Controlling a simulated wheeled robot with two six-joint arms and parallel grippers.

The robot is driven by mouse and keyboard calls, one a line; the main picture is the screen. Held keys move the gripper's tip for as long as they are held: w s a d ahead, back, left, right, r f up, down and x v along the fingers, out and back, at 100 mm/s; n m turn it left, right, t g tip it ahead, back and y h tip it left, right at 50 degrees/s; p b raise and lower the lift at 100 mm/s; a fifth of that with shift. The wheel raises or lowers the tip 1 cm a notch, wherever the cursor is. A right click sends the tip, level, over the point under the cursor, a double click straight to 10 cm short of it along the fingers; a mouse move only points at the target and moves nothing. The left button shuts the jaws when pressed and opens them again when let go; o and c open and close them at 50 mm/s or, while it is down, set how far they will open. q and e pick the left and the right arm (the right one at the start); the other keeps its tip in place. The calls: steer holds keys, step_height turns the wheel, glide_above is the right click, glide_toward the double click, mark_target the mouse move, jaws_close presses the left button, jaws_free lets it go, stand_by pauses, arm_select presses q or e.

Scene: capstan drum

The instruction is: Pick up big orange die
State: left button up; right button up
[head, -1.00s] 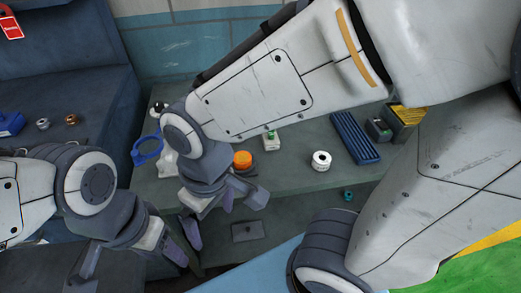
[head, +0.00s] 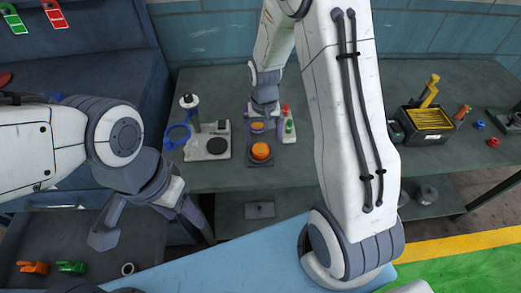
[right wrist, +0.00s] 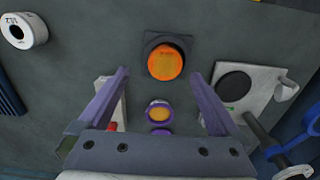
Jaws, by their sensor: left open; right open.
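The big orange die (head: 261,151) is a round orange piece on a dark square base on the grey-green bench. It also shows in the right wrist view (right wrist: 165,62), top centre. A smaller purple piece with an orange top (head: 257,127) sits just behind it. My right gripper (head: 265,112) is open and empty on the far side of the die, above the purple piece. In the right wrist view its fingers (right wrist: 159,78) point toward the die, spread wider than it, with no visible contact. My left gripper (head: 152,228) is open and empty, left of the bench front.
A white plate with a black disc (head: 217,146) and a blue ring (head: 177,136) stand left of the die. A white stand with red and green parts (head: 288,125) is close on its right. A yellow-filled box (head: 428,122) is further right. The bench before the die is clear.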

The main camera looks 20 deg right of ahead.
mark_target(261, 146)
steer(key=f, duration=0.1)
steer(key=f+p, duration=0.1)
steer(key=f, duration=0.2)
steer(key=shift+w+a+f+p, duration=0.15)
steer(key=shift+a+f+p, duration=0.1)
steer(key=shift+a+p, duration=0.1)
steer(key=shift+f, duration=0.4)
steer(key=shift+w, duration=0.1)
jaws_close()
